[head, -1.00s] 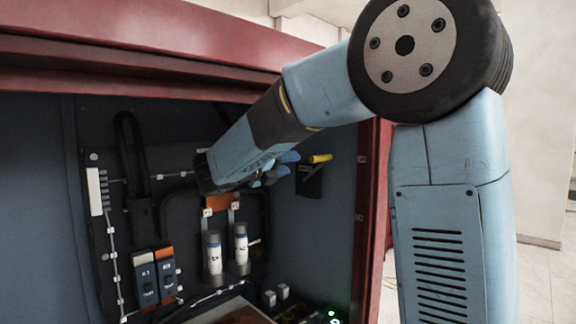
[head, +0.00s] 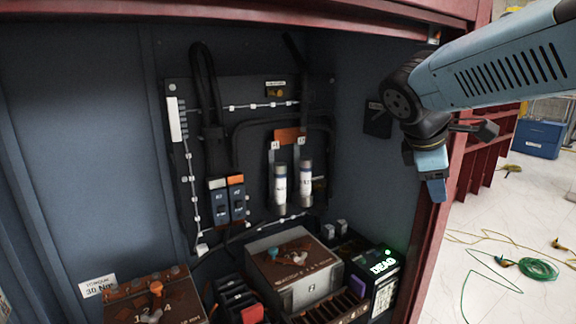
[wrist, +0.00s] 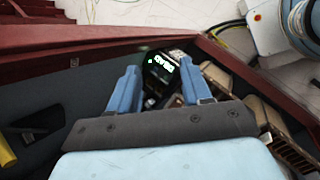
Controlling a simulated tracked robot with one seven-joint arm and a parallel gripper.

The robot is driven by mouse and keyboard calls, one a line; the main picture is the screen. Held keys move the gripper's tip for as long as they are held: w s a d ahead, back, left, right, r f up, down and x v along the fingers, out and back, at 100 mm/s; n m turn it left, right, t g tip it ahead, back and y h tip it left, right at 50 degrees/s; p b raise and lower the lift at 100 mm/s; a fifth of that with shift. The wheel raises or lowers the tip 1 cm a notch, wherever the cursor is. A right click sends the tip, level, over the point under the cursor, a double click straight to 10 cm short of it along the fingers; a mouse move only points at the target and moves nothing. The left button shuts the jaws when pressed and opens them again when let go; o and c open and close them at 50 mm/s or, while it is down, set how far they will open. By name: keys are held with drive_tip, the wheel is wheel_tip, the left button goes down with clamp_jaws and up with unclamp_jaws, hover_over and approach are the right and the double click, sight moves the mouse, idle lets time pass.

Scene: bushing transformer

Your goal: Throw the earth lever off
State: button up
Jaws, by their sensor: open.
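The earth lever's black plate (head: 377,119) is on the cabinet's right inner wall in the head view. Its yellow handle is hidden there behind my arm. In the wrist view a yellow handle (wrist: 5,153) shows at the left edge, cut off, with a dark plate (wrist: 36,124) beside it. My gripper (head: 436,192) points down in front of the cabinet's right edge. In the wrist view my gripper (wrist: 160,82) has its two blue fingers apart with nothing between them. It is apart from the handle, which lies off to the left.
A lit green "DEAD" display box (head: 378,280) stands at the lower right, and lies beyond the fingers in the wrist view. Two fuses (head: 280,188), breakers (head: 228,198) and a terminal block (head: 290,262) fill the cabinet. The red right post (head: 440,215) is close to my gripper.

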drive_tip(key=s+a+f+m+t+y, duration=0.1)
drive_tip(key=s+a+f+m+y, duration=0.1)
drive_tip(key=s+m, duration=0.2)
drive_tip(key=s+a+f+m+t+y, duration=0.1)
drive_tip(key=s+a+f+m+y, duration=0.1)
drive_tip(key=m, duration=0.7)
drive_tip(key=s+y, duration=0.1)
drive_tip(key=s, duration=0.1)
drive_tip(key=shift+s+a+y, duration=0.3)
drive_tip(key=shift+s+a, duration=0.05)
drive_tip(key=shift+a, duration=0.05)
idle(1.8)
